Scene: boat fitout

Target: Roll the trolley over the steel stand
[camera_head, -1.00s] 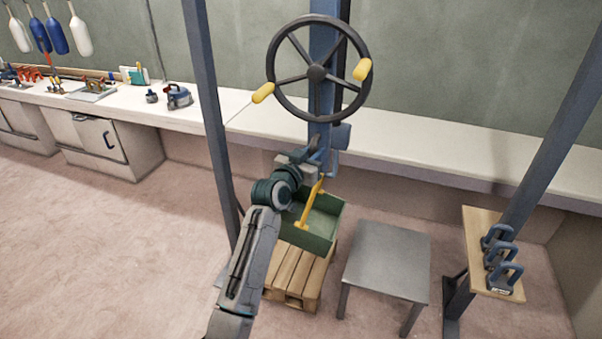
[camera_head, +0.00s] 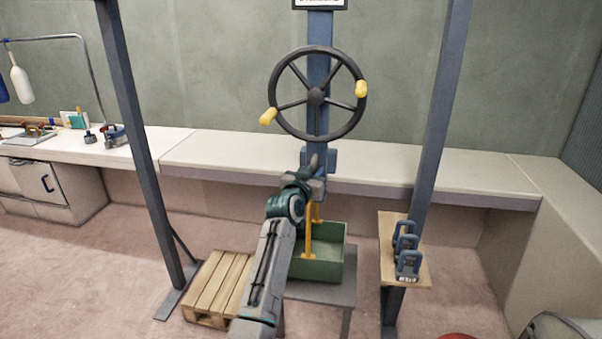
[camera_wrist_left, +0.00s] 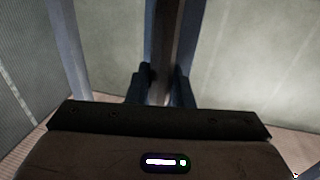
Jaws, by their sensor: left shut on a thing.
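The trolley's blue upright (camera_head: 319,75) carries a black handwheel (camera_head: 316,97) with two yellow knobs. A green bin (camera_head: 322,262) with a yellow handle (camera_head: 308,240) shows below it. The bin appears over the grey steel stand (camera_head: 325,292), covering much of its top; I cannot tell whether they touch. My left gripper (camera_head: 313,172) is below the wheel, shut on the upright. The left wrist view shows the fingers (camera_wrist_left: 160,88) on either side of this vertical bar (camera_wrist_left: 163,45). My forearm hides part of the bin and stand. My right gripper is not in view.
A wooden pallet (camera_head: 218,288) lies empty on the floor to the left. Blue gantry posts (camera_head: 140,150) stand on both sides. A white bench (camera_head: 240,155) runs behind.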

